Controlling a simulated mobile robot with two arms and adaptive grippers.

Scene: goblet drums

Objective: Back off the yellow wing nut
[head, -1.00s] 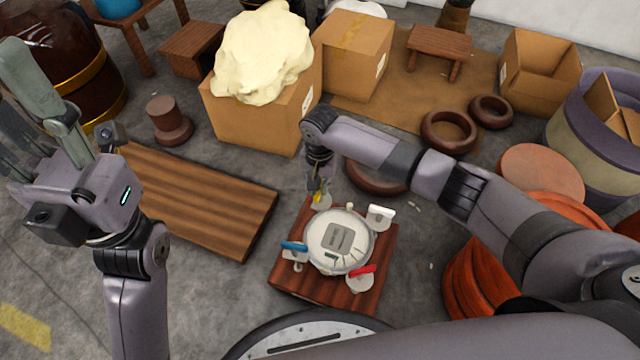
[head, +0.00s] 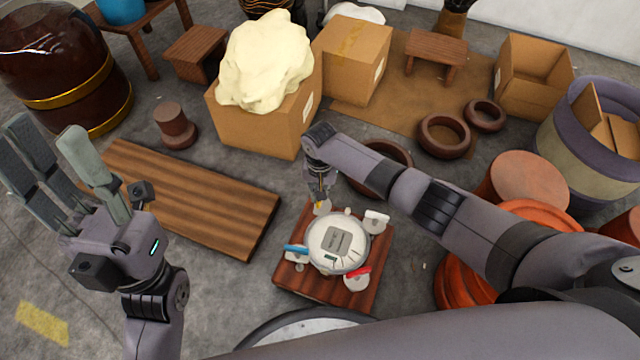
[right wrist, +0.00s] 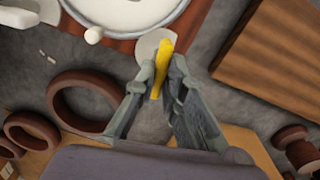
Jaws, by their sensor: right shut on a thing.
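The yellow wing nut (right wrist: 163,65) shows as a long yellow bar in the right wrist view, standing over a pale round plate at the edge of the drum's wooden board. My right gripper (right wrist: 162,82) has its fingers shut on it. In the head view the right gripper (head: 321,196) is at the far left of the white drum head (head: 328,241), and only a little yellow shows below it. Blue (head: 296,249), white (head: 376,216) and red (head: 357,272) wing nuts stand around the drum. My left gripper (head: 72,172) is open and empty, raised at the left.
The drum sits on a reddish wooden board (head: 312,289). A slatted wooden platform (head: 195,200) lies to its left. Dark rings (head: 444,135) and cardboard boxes (head: 352,60) are behind. Orange drums (head: 465,272) stand at the right, under my right arm.

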